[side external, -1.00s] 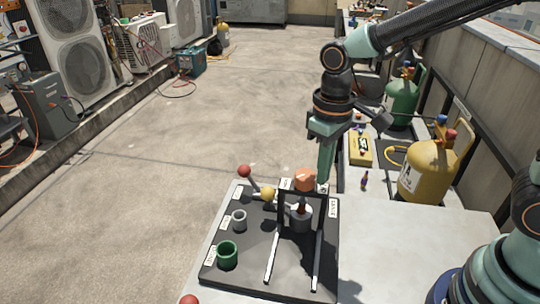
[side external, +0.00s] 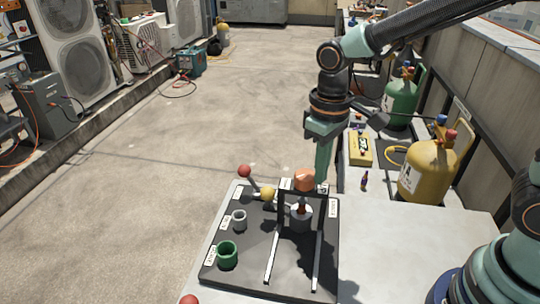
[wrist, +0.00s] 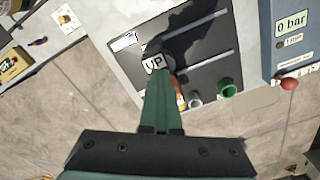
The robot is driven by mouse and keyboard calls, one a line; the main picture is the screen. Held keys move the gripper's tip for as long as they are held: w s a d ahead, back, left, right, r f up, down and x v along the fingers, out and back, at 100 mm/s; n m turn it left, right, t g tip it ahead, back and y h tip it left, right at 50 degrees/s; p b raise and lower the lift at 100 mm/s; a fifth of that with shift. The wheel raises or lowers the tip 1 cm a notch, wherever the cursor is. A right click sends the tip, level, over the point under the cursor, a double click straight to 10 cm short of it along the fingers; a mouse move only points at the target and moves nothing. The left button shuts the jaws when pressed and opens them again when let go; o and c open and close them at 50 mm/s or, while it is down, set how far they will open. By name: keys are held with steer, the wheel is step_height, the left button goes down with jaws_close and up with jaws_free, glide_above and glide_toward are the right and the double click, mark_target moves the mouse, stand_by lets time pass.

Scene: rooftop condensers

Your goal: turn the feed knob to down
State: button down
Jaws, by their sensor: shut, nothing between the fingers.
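An orange faceted knob (side external: 305,179) stands at the far part of a dark panel (side external: 257,262), above a black frame. In the wrist view, part of an orange piece (wrist: 180,102) shows beside my fingers, the rest hidden behind them. A white plate reading UP (wrist: 154,64) lies by my fingertips in the wrist view. My gripper (side external: 321,184) is shut and empty, pointing down just right of the orange knob; its fingers also show in the wrist view (wrist: 160,78). I cannot tell whether it touches the knob. No label reading feed is legible.
A yellow ball (side external: 267,194) is beside the knob. A yellow gas cylinder (side external: 424,171) stands at right.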

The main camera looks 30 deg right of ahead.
steer(key=shift+s+a, duration=0.15)
steer(key=shift+a, duration=0.5)
steer(key=shift+s+a, duration=0.1)
steer(key=shift+a, duration=0.35)
stand_by(0.4)
step_height(320, 180, up, 6)
steer(key=shift+s, duration=0.4)
stand_by(0.3)
